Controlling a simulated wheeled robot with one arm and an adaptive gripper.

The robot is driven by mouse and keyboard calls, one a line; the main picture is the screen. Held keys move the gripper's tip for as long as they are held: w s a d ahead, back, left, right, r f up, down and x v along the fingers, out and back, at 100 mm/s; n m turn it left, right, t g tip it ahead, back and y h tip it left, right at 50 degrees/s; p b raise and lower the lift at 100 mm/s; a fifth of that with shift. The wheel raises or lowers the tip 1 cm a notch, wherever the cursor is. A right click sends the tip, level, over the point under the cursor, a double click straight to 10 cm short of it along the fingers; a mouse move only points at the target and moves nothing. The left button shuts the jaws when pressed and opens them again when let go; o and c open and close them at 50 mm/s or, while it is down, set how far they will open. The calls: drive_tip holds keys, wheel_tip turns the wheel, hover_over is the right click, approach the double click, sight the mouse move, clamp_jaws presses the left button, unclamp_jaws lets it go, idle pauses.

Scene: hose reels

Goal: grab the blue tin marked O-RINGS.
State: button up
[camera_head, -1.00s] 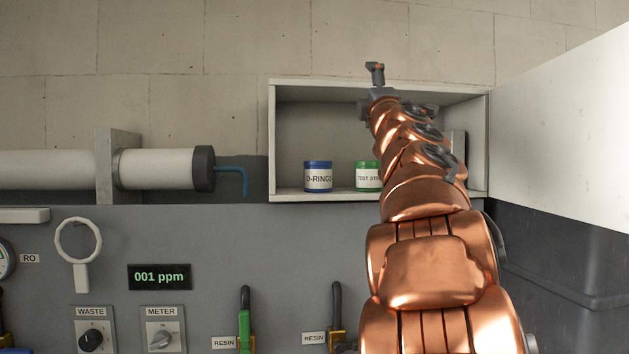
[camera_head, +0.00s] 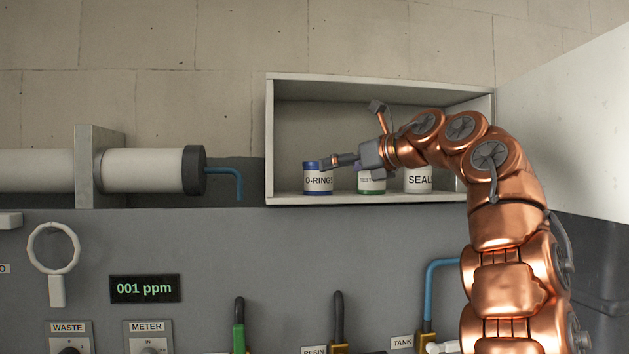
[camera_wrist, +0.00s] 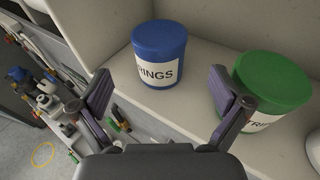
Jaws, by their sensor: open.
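The blue tin marked O-RINGS (camera_head: 318,182) stands upright on the floor of the open wall cabinet, toward its left side. In the wrist view the blue tin (camera_wrist: 159,55) is ahead of my gripper (camera_wrist: 165,98), roughly between the lines of its two fingers. The fingers are spread and nothing is between them. In the head view my gripper (camera_head: 328,163) reaches in from the right, and its fingertips overlap the tin's upper part. Whether they touch the tin is not clear; the wrist view shows a gap.
A green tin (camera_wrist: 268,88) stands right of the blue one, close to my right finger. A white tin marked SEALS (camera_head: 418,180) stands farther right. The cabinet (camera_head: 270,140) has side walls and a front edge. A pipe with a blue hose (camera_head: 225,172) lies left of it.

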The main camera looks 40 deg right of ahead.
sight(318, 175)
drive_tip(key=shift+f+p+x, duration=0.15)
drive_tip(key=shift+p+x, duration=0.4)
drive_tip(key=shift+x, duration=1.35)
drive_tip(key=shift+f+p+x, duration=0.1)
drive_tip(key=shift+p+x, duration=0.4)
drive_tip(key=shift+x, duration=1.35)
drive_tip(key=shift+s, duration=0.1)
drive_tip(key=c, duration=1.3)
